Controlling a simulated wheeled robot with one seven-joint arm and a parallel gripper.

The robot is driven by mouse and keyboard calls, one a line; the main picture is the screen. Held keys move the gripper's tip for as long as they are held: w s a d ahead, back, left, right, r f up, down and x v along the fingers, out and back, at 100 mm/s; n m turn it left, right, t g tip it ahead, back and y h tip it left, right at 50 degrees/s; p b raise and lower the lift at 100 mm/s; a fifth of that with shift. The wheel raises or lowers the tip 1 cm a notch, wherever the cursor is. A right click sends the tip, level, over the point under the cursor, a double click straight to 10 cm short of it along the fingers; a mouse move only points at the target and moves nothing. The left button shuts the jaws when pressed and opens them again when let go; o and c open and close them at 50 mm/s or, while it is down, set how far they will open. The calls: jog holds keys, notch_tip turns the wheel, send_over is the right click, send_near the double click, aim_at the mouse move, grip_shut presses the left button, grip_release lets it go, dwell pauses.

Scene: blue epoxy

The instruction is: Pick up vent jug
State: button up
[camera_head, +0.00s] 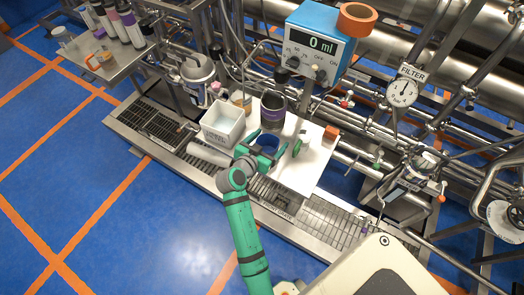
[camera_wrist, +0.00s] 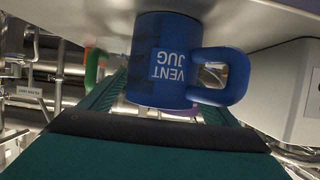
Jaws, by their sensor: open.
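The vent jug (camera_wrist: 160,62) is a blue mug-like jug with white "VENT JUG" lettering, large in the wrist view. Its loop handle (camera_wrist: 238,76) points right there. The lettering appears upside down. In the head view the jug (camera_head: 268,141) stands on the white board, partly hidden by my gripper. My gripper (camera_head: 264,154) is open, low over the board, with its fingers reaching toward the jug. In the wrist view its green fingers (camera_wrist: 160,108) show on both sides of the jug's lower picture area. Whether they touch the jug cannot be told.
On the white board (camera_head: 300,172) stand a white square bin (camera_head: 223,124), a dark cylinder (camera_head: 272,108) and a green item (camera_head: 298,147). An orange block (camera_head: 331,133) sits at its right edge. Pipes and a gauge (camera_head: 403,92) crowd behind. A side table (camera_head: 88,72) holds bottles.

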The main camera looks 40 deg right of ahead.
jog(key=shift+c, duration=0.6)
jog(key=c, duration=1.1)
jog(key=shift+o, duration=0.2)
jog(key=shift+a, duration=0.1)
jog(key=shift+r, duration=0.1)
